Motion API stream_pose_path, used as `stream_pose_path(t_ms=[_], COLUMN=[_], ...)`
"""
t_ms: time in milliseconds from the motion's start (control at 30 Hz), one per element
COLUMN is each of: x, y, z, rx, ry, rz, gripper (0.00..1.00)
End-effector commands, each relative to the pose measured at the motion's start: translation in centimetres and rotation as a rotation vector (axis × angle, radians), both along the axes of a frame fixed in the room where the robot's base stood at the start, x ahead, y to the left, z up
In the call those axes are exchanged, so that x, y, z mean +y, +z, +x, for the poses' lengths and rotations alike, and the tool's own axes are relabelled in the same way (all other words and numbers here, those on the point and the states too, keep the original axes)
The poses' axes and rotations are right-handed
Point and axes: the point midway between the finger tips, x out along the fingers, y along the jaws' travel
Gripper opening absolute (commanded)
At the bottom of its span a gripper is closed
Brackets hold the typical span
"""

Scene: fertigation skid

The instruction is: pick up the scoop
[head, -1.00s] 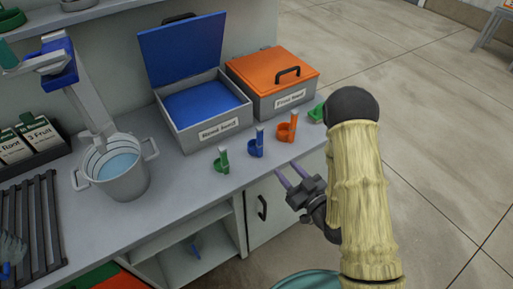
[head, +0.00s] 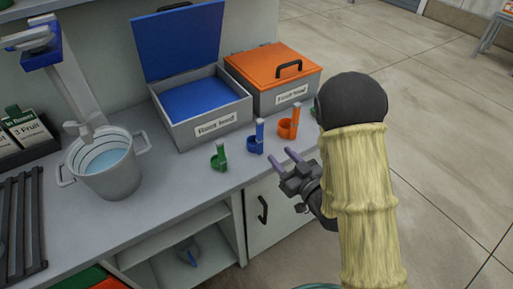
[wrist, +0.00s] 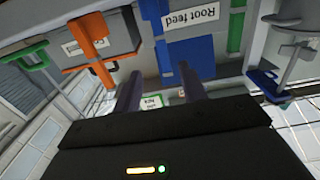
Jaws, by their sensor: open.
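Three scoops stand in a row on the grey counter in the head view: a green scoop (head: 219,160) at left, a blue scoop (head: 255,143) in the middle and an orange scoop (head: 289,128) at right. Each has a round cup and an upright handle. My gripper (head: 283,157) is open and empty at the counter's front edge. Its fingertips point toward the blue and orange scoops, apart from both as far as I can tell. In the wrist view, which looks upside down, the fingers (wrist: 160,85) are spread with nothing visibly held between them.
Behind the scoops stand a grey "Root feed" bin (head: 180,131) with its blue lid raised and an orange-lidded bin (head: 262,98). A grey bucket of water (head: 110,178) stands at left. A dark rack (head: 22,240) lies front left. Counter between bucket and green scoop is clear.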

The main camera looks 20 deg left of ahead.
Motion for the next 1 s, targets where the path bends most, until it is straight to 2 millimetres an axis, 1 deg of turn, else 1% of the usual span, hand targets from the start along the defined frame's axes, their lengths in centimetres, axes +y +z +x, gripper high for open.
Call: stream_pose_path(t_ms=[33, 100, 400, 533, 867, 1000], x=[0.9, 1.8, 5.6, 6.3, 6.5, 7.6], y=[-0.1, 0.3, 0.3, 0.2, 0.2, 0.6], z=[0.5, 1.4, 4.7, 5.3, 5.4, 6.1], rx=[-0.006, -0.003, -0.001, 0.000, 0.001, -0.002], ry=[0.004, 0.004, 0.002, 0.000, 0.000, 0.002], rz=[0.004, 0.002, 0.002, 0.000, 0.001, 0.002], gripper=[0.42, 0.42, 0.42, 0.42, 0.42, 0.42])
